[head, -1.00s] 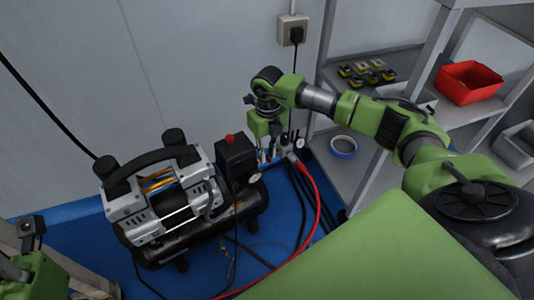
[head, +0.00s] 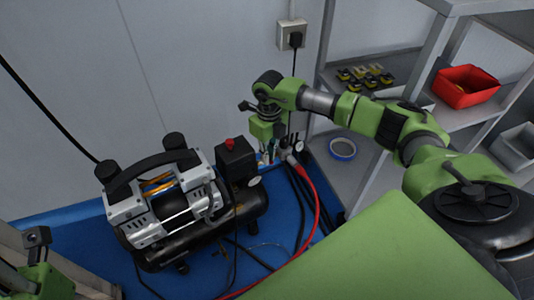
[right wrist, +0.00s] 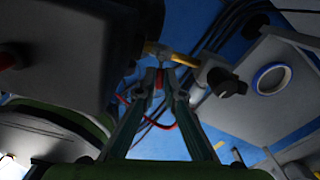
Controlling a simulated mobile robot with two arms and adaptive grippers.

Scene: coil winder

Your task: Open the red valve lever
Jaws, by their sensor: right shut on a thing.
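My right gripper (head: 268,157) reaches down at the fittings beside the air compressor (head: 180,205). In the right wrist view the fingers (right wrist: 160,80) converge just below a brass fitting (right wrist: 166,53). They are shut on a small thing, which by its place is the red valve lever. The fingers hide most of it, and I cannot read the lever's angle. Only a part of my left arm (head: 42,278) shows at the lower left of the head view; its fingertips are out of sight.
A red hose (head: 312,185) and black cables run from the fittings across the blue floor (head: 90,240). A grey shelf with a blue tape roll (head: 343,148) and a red bin (head: 466,86) stands right. A wall socket (head: 292,36) is behind.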

